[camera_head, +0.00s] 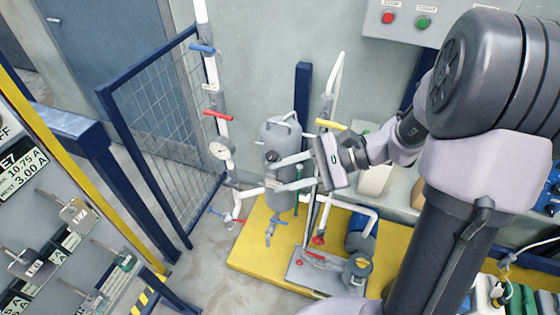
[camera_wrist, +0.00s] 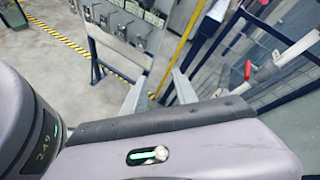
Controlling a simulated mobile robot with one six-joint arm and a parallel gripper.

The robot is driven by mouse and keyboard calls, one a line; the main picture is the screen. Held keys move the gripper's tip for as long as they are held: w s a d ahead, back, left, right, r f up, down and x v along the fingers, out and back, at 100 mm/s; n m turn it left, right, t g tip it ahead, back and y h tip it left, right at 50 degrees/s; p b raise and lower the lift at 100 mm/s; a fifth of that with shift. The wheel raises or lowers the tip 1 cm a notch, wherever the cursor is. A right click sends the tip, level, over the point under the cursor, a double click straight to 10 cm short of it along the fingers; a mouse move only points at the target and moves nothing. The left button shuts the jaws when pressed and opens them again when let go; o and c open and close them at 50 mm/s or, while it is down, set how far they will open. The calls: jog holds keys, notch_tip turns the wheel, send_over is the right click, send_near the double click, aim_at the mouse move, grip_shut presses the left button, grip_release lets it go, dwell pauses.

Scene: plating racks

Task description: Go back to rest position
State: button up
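My gripper (camera_head: 275,174) is in the middle of the head view, at the end of my arm, which reaches in from the right. Its two pale fingers point left and stand apart with nothing between them. They overlap the grey tank (camera_head: 284,138) in the picture; I cannot tell how close they are to it. In the wrist view my gripper (camera_wrist: 160,88) also shows two separate fingers, with open floor and a distant panel beyond them.
A yellow base (camera_head: 255,252) carries the tank, pipes, valves and a pump (camera_head: 358,268). A blue mesh fence (camera_head: 165,115) stands left of it. A panel with tagged parts (camera_head: 45,235) is at the left edge. A control box (camera_head: 405,20) hangs on the back wall. Grey floor lies between.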

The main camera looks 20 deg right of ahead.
jog(key=s+a+r+n+t+h, duration=0.1)
jog(key=s+r+n+h, duration=0.2)
jog(key=s+n+h, duration=0.2)
jog(key=s+a+r+n+t+h, duration=0.1)
jog(key=s+r+n+h, duration=0.3)
jog(key=s, duration=0.5)
jog(key=shift+a+n+h, duration=0.55)
jog(key=shift+n+h, duration=0.15)
jog(key=shift+n, duration=0.1)
